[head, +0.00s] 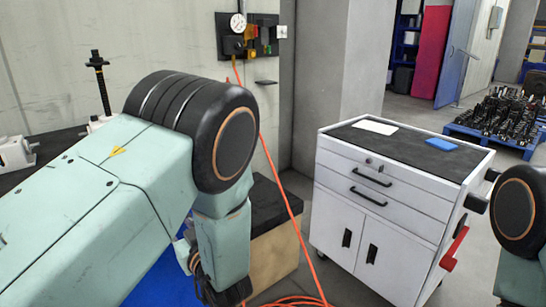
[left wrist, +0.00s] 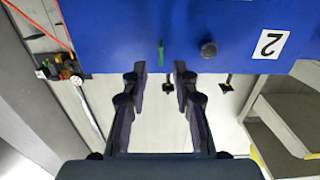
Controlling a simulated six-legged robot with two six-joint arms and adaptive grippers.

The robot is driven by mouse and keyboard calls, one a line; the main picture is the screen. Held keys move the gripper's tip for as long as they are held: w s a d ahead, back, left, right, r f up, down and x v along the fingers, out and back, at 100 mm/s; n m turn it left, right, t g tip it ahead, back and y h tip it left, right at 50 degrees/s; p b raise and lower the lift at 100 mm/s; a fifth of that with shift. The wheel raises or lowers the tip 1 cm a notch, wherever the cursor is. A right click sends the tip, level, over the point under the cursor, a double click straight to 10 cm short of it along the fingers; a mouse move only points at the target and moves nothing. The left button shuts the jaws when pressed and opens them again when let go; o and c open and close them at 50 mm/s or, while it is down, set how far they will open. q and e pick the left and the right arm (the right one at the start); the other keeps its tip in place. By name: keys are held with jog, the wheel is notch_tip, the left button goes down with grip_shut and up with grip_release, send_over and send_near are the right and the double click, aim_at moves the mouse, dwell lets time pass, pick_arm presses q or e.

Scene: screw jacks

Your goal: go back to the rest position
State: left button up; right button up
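My left arm fills the left and middle of the head view; its gripper cannot be clearly made out there. In the left wrist view my left gripper (left wrist: 160,82) is open, its two dark fingers apart with nothing held between them. A blue panel (left wrist: 110,35) with a "2" label (left wrist: 270,43), a dark round knob (left wrist: 208,49) and a green strip (left wrist: 161,52) lies beyond the fingertips. A screw jack's black threaded spindle (head: 101,83) stands upright at the left of the head view. Only a joint of my right arm shows at the right edge; its gripper is out of view.
A white tool cabinet (head: 382,240) stands at the right, with a blue item (head: 441,144) and a white item (head: 375,127) on top. An orange hose (head: 285,200) hangs from the wall panel (head: 262,36). A blue pallet (head: 480,136) of dark parts stands behind.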

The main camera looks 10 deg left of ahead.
pick_arm(q)
jog(key=s+d+f+m+g+h, duration=0.2)
jog(key=s+f+m+h, duration=0.25)
jog(key=f, duration=0.35)
jog(key=s+d+f+m+g+h, duration=0.1)
jog(key=s+d+f+m+h, duration=0.3)
jog(key=f, duration=0.5)
jog(key=s+d+f+g+h, duration=0.1)
jog(key=s+f+g, duration=0.3)
jog(key=s, duration=1)
jog(key=s+d+f+g+h+b, duration=0.1)
jog(key=s+f+g+h, duration=0.3)
jog(key=s, duration=1)
jog(key=shift+d+f+m+g, duration=0.2)
jog(key=shift+m+g, duration=0.1)
jog(key=shift+m, duration=0.15)
